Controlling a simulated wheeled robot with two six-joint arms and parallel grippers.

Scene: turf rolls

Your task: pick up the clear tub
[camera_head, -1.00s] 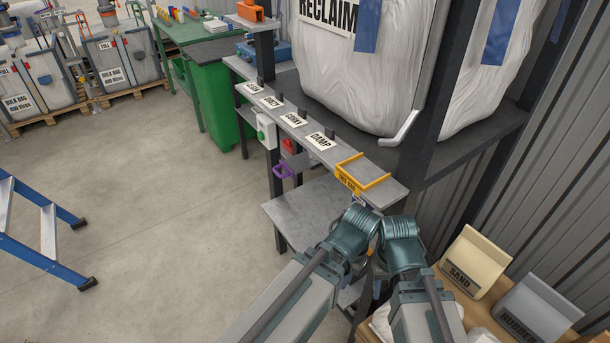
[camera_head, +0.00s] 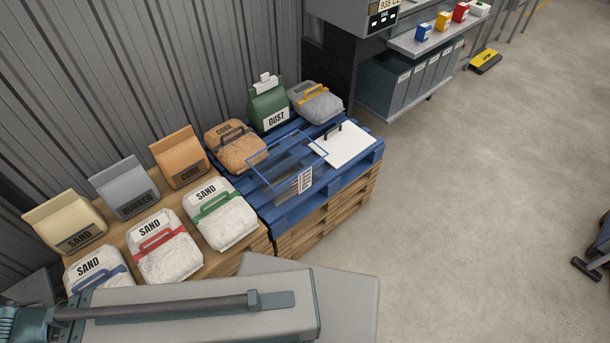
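The clear tub (camera_head: 304,181) stands on the blue pallet (camera_head: 290,217). It is see-through, with a thin blue rim and a white printed label on its near side. Through its walls the blue slats show, and I see no contents. A white flat panel (camera_head: 344,145) with a black handle lies on the pallet right beside it. Neither of my grippers is in view; only part of one of my arms crosses the bottom left, well short of the tub.
A brown cork bag (camera_head: 236,149), a green dust bag (camera_head: 268,106) and a grey bag (camera_head: 316,103) crowd the tub's back and left. Sand bags (camera_head: 220,214) stand on the wooden pallet at left. A corrugated wall is behind. Open floor (camera_head: 470,210) lies to the right.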

